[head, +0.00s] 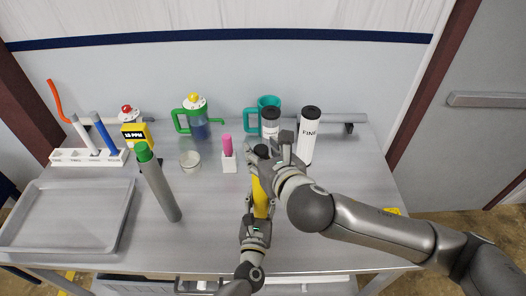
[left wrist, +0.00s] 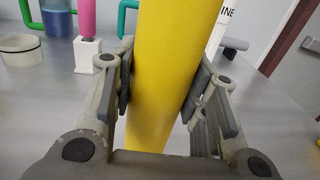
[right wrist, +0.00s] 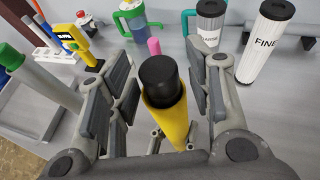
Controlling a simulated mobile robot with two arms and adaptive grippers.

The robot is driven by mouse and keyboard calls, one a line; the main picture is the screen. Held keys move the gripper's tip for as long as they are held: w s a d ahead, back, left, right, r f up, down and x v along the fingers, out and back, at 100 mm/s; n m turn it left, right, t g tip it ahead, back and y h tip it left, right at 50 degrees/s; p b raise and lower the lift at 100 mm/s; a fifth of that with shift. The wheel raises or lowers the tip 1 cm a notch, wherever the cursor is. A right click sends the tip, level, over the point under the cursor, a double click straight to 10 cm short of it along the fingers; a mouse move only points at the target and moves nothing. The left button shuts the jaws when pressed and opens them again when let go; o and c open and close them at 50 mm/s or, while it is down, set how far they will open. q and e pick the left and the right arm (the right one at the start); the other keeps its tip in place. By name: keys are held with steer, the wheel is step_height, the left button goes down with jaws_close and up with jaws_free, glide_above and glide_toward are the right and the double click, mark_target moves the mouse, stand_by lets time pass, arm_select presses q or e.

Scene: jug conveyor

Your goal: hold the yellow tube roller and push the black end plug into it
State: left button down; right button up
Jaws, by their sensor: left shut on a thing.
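The yellow tube roller (head: 261,198) stands nearly upright above the table. My left gripper (head: 257,217) is shut around it; in the left wrist view the finger pads press both sides of the yellow tube (left wrist: 163,75). The black end plug (right wrist: 161,82) is at the tube's upper end, its black top standing out above the yellow rim. How deep it sits is hidden. My right gripper (right wrist: 160,95) is open around the plug and tube top, with gaps on both sides. In the head view the right hand partly covers the plug (head: 261,150).
Behind stand a white FINE cylinder (head: 309,137), a second filter cylinder (head: 270,122), a teal mug (head: 251,118) and a green-handled jug (head: 196,117). A pink piece in a white holder (head: 229,162) and a grey green-capped tube (head: 160,187) are left. A grey tray (head: 65,215) lies far left.

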arm_select(q)
steer(key=shift+s+f, duration=0.15)
steer(key=shift+f, duration=0.3)
arm_select(e)
steer(key=shift+s+f, duration=0.15)
steer(key=v, duration=0.7)
steer(key=shift+s, duration=0.2)
arm_select(q)
steer(key=c, duration=1.2)
jaws_free()
steer(key=shift+r, duration=0.15)
steer(key=o, duration=0.4)
steer(key=shift+w+r, duration=0.15)
steer(key=shift+w, duration=0.05)
arm_select(e)
steer(key=shift+w, duration=0.1)
arm_select(q)
steer(key=shift+s, duration=0.1)
steer(key=shift+s, duration=0.1)
steer(key=s, duration=0.4)
steer(key=s+a, duration=0.1)
steer(key=s, duration=0.6)
steer(key=shift+s+a, duration=0.3)
